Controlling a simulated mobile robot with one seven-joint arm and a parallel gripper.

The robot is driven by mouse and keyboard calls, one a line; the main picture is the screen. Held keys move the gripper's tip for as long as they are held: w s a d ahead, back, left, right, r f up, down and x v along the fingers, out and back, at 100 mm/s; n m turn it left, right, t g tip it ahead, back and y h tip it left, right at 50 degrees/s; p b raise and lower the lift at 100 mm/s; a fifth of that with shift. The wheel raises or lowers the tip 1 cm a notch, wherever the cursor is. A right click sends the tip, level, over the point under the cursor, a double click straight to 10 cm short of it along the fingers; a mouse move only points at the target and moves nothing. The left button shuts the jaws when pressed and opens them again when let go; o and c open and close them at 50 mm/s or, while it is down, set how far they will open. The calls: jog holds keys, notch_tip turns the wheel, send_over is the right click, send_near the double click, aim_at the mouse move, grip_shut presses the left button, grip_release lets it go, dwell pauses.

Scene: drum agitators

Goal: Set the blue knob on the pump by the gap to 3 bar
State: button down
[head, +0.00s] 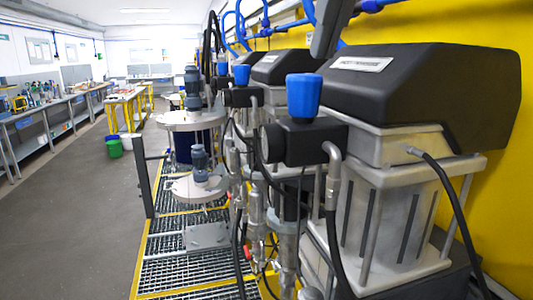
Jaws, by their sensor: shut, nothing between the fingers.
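The nearest pump has a blue knob (304,95) standing upright on a black regulator block (310,138). A round black gauge housing (271,143) sticks out to the left of the block; its dial face and reading cannot be seen. Two more blue knobs stand behind, one on a middle pump (241,75) and one farther back (222,69). I cannot tell which pump is by the gap. My gripper (323,50) shows as a dark grey shape entering from the top edge, above and right of the nearest knob in the picture. It is shut and apart from the knob.
The nearest pump's black cover (430,85) and hoses fill the right side. Drum agitators (193,120) stand over yellow-edged grating (180,270). The grey floor (75,220) at left is clear. Workbenches (50,110) line the left wall.

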jog(key=shift+w+f+b, duration=0.1)
jog(key=shift+f+b, duration=0.95)
jog(key=shift+f, duration=0.65)
jog(key=shift+w+a+p, duration=0.1)
jog(key=shift+w+p, duration=0.2)
jog(key=shift+w, duration=0.05)
jog(key=shift+a+r+p, duration=0.1)
jog(key=shift+p, duration=0.35)
jog(key=shift+a+p, duration=0.1)
jog(key=shift+p, duration=0.55)
jog(key=shift+s, duration=0.35)
send_near(310, 95)
jog(key=shift+w+r, duration=0.8)
jog(key=shift+r, duration=0.2)
jog(key=shift+a+p, duration=0.25)
jog(key=shift+p, duration=0.2)
jog(key=shift+s, duration=0.1)
